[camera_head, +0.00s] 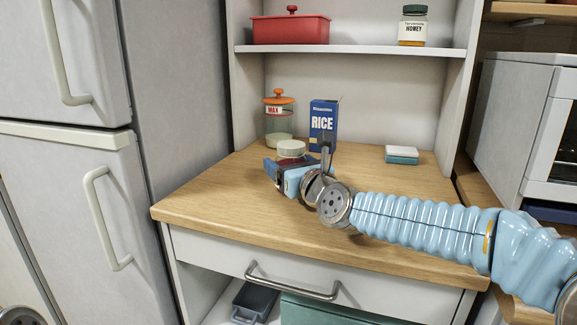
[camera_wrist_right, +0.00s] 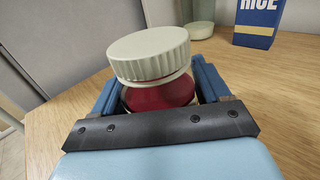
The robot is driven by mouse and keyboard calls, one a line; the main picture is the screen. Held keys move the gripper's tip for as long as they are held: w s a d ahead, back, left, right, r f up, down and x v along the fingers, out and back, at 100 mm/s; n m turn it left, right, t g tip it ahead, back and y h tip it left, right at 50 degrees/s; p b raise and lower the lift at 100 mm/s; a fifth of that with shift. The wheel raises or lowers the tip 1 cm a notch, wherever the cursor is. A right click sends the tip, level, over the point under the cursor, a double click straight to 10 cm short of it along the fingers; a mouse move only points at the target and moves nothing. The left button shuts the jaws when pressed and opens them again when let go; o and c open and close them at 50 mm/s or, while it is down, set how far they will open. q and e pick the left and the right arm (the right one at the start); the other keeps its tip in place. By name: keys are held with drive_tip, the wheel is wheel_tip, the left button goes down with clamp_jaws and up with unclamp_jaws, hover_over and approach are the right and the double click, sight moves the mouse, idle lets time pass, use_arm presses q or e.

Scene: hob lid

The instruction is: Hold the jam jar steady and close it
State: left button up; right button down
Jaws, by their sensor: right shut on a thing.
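The jam jar (camera_wrist_right: 160,94), with dark red contents, stands upright on the wooden counter between the blue fingers of my right gripper (camera_head: 288,168). The gripper is shut on the jar's body. A cream ribbed lid (camera_wrist_right: 150,53) rests on top of the jar; it also shows in the head view (camera_head: 291,149). In the wrist view the lid looks slightly tilted and shifted left over the jar. I cannot tell whether it is threaded on. My gripper hides most of the jar in the head view.
A glass jar with an orange lid (camera_head: 278,119) and a blue rice box (camera_head: 323,121) stand close behind. A blue and white block (camera_head: 402,155) lies to the right. The shelf (camera_head: 350,50) overhangs the back. The counter's front left (camera_head: 215,205) is clear.

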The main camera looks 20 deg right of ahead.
drive_tip(key=shift+r, duration=0.1)
drive_tip(key=shift+c, duration=2)
unclamp_jaws()
drive_tip(key=o, duration=0.4)
drive_tip(key=shift+s, duration=0.2)
drive_tip(key=s+b, duration=0.1)
drive_tip(key=s, duration=0.2)
drive_tip(key=s+d+b, duration=0.1)
drive_tip(key=s+b, duration=0.1)
drive_tip(key=s, duration=0.2)
drive_tip(key=s+d+b, duration=0.1)
drive_tip(key=s, duration=0.2)
drive_tip(key=shift+s, duration=0.3)
drive_tip(key=shift+s+d, duration=0.15)
drive_tip(key=shift+s, duration=0.3)
